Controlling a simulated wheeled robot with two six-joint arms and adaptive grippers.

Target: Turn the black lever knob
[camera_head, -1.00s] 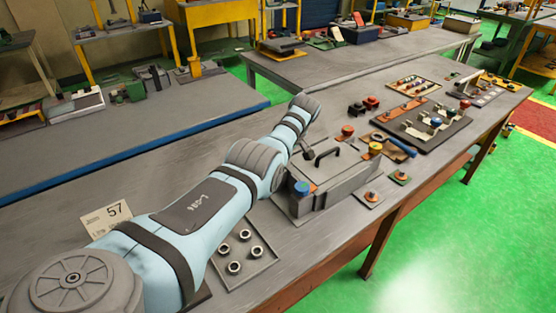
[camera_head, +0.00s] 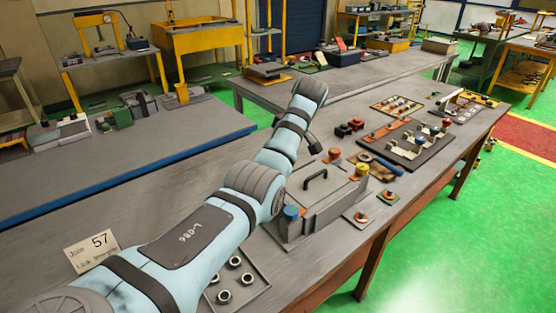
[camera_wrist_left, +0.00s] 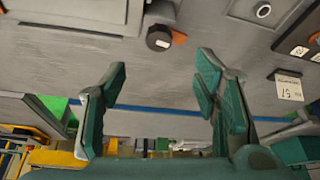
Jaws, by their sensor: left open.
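In the left wrist view a black knob (camera_wrist_left: 158,38) with a pale end face stands out near the grey box (camera_wrist_left: 65,28), an orange patch beside it. My left gripper (camera_wrist_left: 162,78) is open, its two green fingers apart and empty; the knob shows beyond the fingertips, not between them. In the head view the grey box (camera_head: 325,205) has a black handle on its lid and a blue knob (camera_head: 291,212) at its front left corner. My left arm hides the box's left side, and I cannot make out the black knob there. My right gripper is not in view.
A tray (camera_head: 262,281) of several nuts lies left of the box. A card (camera_head: 92,250) marked 57 stands at the left. Red and yellow knobs (camera_head: 362,171), pliers and a dark parts board (camera_head: 404,160) lie to the right. Free table lies behind my arm.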

